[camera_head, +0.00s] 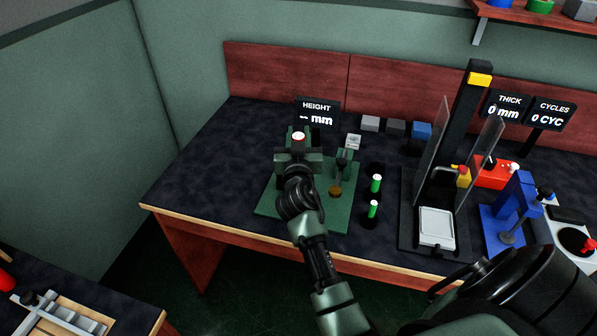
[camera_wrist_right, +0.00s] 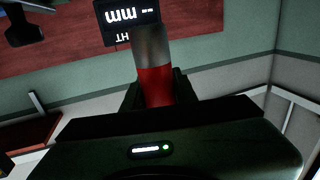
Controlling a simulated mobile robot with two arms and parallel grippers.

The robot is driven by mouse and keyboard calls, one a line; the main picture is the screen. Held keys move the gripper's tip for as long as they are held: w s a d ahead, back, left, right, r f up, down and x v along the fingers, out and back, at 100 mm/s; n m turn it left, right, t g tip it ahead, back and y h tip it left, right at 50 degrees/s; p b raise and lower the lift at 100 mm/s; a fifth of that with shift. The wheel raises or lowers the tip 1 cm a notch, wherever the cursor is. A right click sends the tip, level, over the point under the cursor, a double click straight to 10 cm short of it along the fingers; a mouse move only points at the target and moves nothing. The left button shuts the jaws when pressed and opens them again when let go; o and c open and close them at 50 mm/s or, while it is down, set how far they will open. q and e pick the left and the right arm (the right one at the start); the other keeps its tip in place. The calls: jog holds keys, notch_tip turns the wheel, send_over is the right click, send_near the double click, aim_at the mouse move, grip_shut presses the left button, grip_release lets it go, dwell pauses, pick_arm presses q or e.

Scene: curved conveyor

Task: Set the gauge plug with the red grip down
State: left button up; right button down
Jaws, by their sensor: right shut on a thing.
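My right gripper (camera_head: 298,150) is shut on the gauge plug with the red grip (camera_head: 298,136). It holds the plug at the back left of the green plate, in front of the height display. In the right wrist view the gauge plug (camera_wrist_right: 154,80) shows its red grip between the fingers (camera_wrist_right: 157,92) and its grey metal end pointing away from the gripper. I cannot tell how far the plug is above the table. Two green plugs with white tops (camera_head: 375,184) stand in dark holders to the right of the green plate. My left gripper is not in view.
The green plate (camera_head: 275,205) carries a small stand (camera_head: 342,165). The height display (camera_head: 317,113) is behind the gripper. Grey and blue blocks (camera_head: 396,127) line the back. A press with clear guards (camera_head: 436,190) stands to the right. The table's left side (camera_head: 205,165) is bare.

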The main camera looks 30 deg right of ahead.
notch_tip(320, 180, down, 8)
jog(key=shift+r+b, duration=0.25)
jog(key=shift+b, duration=0.95)
notch_tip(320, 180, down, 4)
jog(key=shift+r+b, duration=0.15)
jog(key=shift+b, duration=0.9)
jog(key=shift+r, duration=0.1)
jog(key=c, duration=1.1)
grip_release()
jog(key=shift+f, duration=0.2)
